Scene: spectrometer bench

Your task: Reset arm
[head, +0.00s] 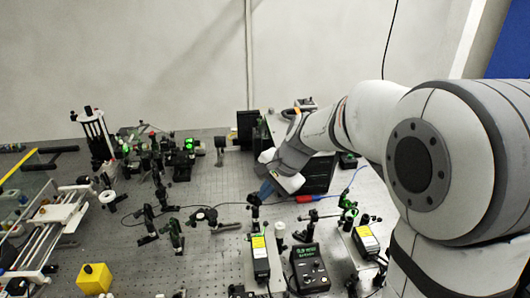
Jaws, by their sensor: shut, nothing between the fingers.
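My arm reaches in from the right side of the head view, over the optical bench (215,172). My gripper (265,190) is at the end of the arm, near the middle of the bench, with its bluish fingers pointing down and left. It is shut and holds nothing. The fingertips are close to a black post-mounted part (254,203); I cannot tell whether they touch it. My arm hides part of the bench's right side.
A black controller with a green display (309,268) and two yellow-labelled boxes (260,258) (366,241) stand at the front. A yellow cube (94,278) is at front left, near a rail frame (52,215). Optics mounts (158,190) crowd the left. Bare bench lies left of the gripper.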

